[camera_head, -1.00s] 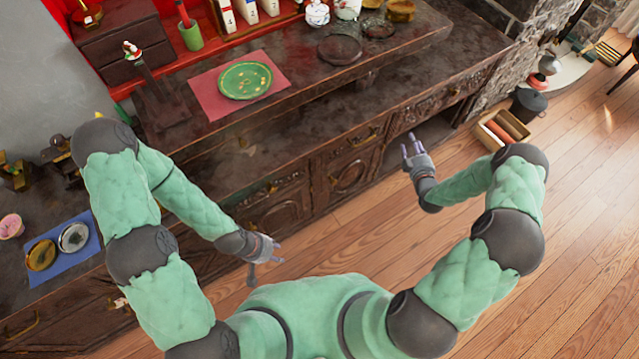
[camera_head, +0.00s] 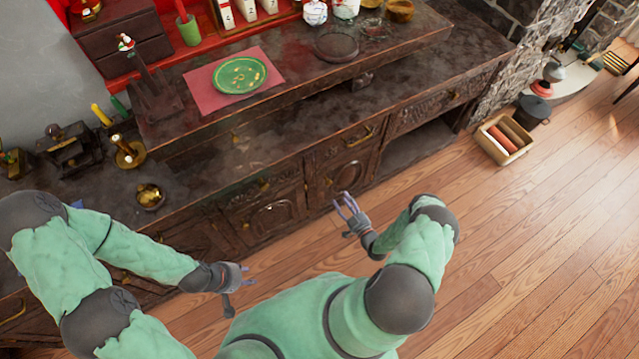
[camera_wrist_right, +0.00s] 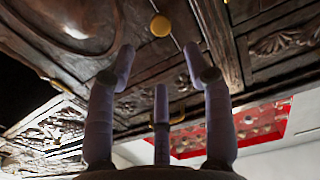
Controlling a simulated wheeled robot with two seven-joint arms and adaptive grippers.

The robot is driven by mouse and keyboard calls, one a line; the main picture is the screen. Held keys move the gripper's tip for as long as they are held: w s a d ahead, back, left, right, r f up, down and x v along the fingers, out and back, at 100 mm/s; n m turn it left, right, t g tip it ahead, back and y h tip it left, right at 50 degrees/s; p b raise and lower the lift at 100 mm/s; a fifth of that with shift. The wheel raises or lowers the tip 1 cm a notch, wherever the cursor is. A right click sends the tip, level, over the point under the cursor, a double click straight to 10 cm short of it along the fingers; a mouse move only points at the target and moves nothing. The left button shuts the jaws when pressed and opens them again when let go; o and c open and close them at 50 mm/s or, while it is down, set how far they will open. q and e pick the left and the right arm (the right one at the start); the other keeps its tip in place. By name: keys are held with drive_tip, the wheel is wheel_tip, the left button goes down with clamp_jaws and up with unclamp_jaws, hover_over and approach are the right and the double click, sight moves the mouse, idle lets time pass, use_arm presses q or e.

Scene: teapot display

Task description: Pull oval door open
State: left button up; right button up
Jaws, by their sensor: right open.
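The dark wooden cabinet has a door with a carved oval panel (camera_head: 352,174), apparently closed, below a drawer with a brass pull. In the right wrist view an oval carved panel (camera_wrist_right: 75,18) fills the upper left, with a round brass knob (camera_wrist_right: 160,25) beside it. My right gripper (camera_head: 345,202) is in front of the door, fingers spread and empty. In the wrist view its fingertips (camera_wrist_right: 160,60) point toward the knob, which appears between and beyond them, apart from them. My left gripper (camera_head: 246,275) hangs above the floor before the cabinet; its opening is unclear.
Another carved oval-panel door (camera_head: 272,217) is to the left. An open compartment (camera_head: 420,148) lies to the right. A box of rolls (camera_head: 503,138) stands on the floor. A green plate (camera_head: 240,75) is on the counter.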

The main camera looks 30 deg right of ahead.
sight(330, 184)
drive_tip(key=w+b, duration=0.1)
drive_tip(key=w, duration=0.2)
drive_tip(key=w+a+b, duration=0.1)
drive_tip(key=w, duration=0.3)
drive_tip(key=w+b, duration=0.1)
drive_tip(key=w, duration=0.2)
drive_tip(key=shift+w+a+f, duration=0.15)
drive_tip(key=shift+w, duration=0.2)
clamp_jaws()
